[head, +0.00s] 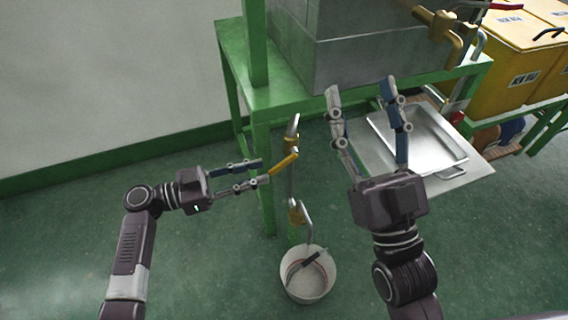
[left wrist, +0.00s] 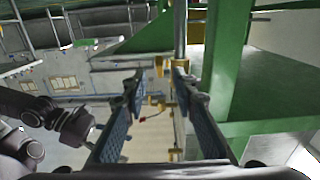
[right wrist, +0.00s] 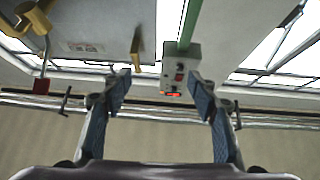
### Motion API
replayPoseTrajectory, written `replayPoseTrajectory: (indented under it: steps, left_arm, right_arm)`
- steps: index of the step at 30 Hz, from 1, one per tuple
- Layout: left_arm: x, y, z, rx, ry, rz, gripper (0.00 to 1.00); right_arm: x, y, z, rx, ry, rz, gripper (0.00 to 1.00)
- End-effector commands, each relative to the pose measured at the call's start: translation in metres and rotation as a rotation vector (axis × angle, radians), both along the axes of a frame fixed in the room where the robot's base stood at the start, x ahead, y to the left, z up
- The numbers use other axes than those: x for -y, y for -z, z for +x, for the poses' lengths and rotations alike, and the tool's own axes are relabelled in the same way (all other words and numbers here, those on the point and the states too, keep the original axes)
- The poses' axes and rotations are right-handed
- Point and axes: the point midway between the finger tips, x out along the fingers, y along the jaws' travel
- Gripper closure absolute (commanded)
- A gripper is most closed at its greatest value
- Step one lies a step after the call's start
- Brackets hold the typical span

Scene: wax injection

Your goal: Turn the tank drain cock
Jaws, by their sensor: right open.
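The drain cock's yellow lever (head: 284,164) sticks out to the lower left from a vertical pipe beside the green tank stand's leg. My left gripper (head: 266,172) is at the lever's outer end, its fingertips apart on either side of it; contact is not clear. In the left wrist view, the fingers (left wrist: 158,72) are apart, with yellow parts beyond them. My right gripper (head: 362,92) is open and empty, raised in front of the grey tank (head: 350,45).
The green stand (head: 263,150) rises close to my left gripper. A metal tray (head: 445,172) lies at the right on a low plate. Yellow boxes (head: 510,62) stand at the back right. The floor at the left is clear.

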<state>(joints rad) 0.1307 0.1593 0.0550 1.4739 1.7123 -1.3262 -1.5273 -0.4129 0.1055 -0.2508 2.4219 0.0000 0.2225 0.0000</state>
Motion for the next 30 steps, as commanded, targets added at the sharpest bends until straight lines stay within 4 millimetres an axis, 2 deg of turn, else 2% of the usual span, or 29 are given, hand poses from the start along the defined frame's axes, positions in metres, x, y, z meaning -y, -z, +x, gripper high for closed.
replayPoseTrajectory:
  steps: [3,9,13,21,28,30]
  left_arm:
    - [0.021,0.000,0.007,0.001,0.001,-0.003,0.74]
    - [0.046,0.000,0.015,-0.001,0.000,-0.001,0.74]
    - [0.054,0.001,0.017,-0.001,0.000,0.001,0.74]
    - [0.055,0.000,0.018,-0.001,-0.001,0.001,0.74]
    - [0.055,0.000,0.018,-0.001,-0.001,0.001,0.99]
    - [0.055,0.000,0.018,-0.001,-0.001,0.001,1.00]
  right_arm:
    - [0.001,-0.005,-0.004,0.031,-0.002,0.010,0.46]
    - [0.002,-0.013,-0.011,0.078,-0.004,0.022,0.46]
    - [0.002,-0.015,-0.014,0.091,-0.005,0.026,0.46]
    - [0.002,-0.016,-0.014,0.096,-0.005,0.028,0.46]
    - [0.002,-0.016,-0.014,0.096,-0.005,0.028,0.46]
    - [0.002,-0.016,-0.014,0.095,-0.005,0.027,0.46]
